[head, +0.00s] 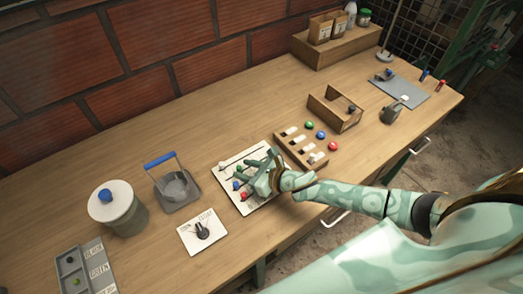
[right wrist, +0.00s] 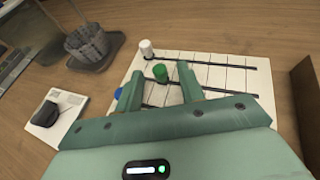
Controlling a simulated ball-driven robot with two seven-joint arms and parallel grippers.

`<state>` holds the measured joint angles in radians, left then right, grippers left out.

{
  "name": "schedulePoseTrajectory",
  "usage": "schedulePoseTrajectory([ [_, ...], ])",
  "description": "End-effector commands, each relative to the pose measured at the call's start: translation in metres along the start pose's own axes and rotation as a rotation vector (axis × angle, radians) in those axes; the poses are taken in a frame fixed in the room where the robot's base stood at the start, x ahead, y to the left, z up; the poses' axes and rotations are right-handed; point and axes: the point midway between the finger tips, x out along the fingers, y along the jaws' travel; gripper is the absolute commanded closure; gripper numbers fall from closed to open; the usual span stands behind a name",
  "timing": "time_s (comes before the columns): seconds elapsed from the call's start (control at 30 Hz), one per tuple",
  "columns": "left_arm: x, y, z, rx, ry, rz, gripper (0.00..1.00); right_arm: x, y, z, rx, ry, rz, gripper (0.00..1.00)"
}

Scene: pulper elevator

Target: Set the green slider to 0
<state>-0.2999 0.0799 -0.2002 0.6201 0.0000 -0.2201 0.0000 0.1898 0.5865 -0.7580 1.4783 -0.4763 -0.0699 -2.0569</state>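The white slider board (head: 258,150) lies on the table in the head view, partly covered by my right gripper (head: 258,168). The green slider knob (right wrist: 160,73) stands on its dark track in the right wrist view, near the board's left side. My right gripper is open, with one finger on either side of the green knob; I cannot tell whether they touch it. The white knob (right wrist: 146,48) sits on the track beyond it. The blue knob (right wrist: 118,93) is partly hidden by the left finger. The red knob (head: 243,196) shows in the head view. My left gripper is not in view.
A dial plate (head: 202,232) and a blue-handled container (head: 174,186) stand left of the board. A wooden rack (head: 301,148) with white pieces stands close on its right. A lidded pot (head: 118,210) is farther left. The table behind the board is clear.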

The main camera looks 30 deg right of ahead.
Motion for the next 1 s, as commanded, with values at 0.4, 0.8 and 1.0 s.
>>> schedulePoseTrajectory([
  [0.4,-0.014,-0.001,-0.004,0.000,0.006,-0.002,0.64,-0.104,0.001,-0.001,0.000,0.005,0.001,0.61],
  [0.8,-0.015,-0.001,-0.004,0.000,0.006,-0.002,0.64,-0.156,0.000,0.000,0.000,0.001,0.001,0.61],
  [1.0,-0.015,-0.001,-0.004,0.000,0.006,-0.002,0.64,-0.158,0.000,0.000,0.000,0.001,0.001,0.61],
])
